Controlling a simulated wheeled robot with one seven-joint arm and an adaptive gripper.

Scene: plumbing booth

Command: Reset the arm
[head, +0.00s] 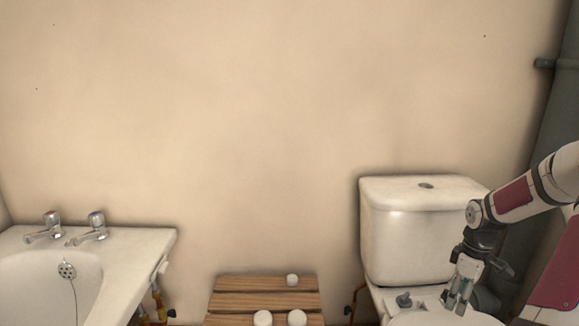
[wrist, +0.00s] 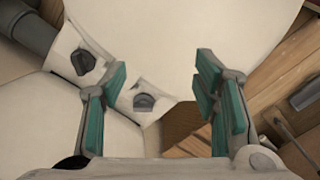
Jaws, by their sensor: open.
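My gripper (head: 457,299) hangs from my arm at the right of the head view, in front of the toilet cistern and over the toilet's back part. In the wrist view my gripper (wrist: 160,85) shows its two green-padded fingers spread wide apart. Nothing is held between them.
The toilet cistern (head: 415,235) stands against the wall close to my arm. A slatted wooden stool (head: 263,301) with white round items is left of it. A bathtub (head: 130,245) with two taps is at far left. A grey pipe (head: 556,120) runs down the right.

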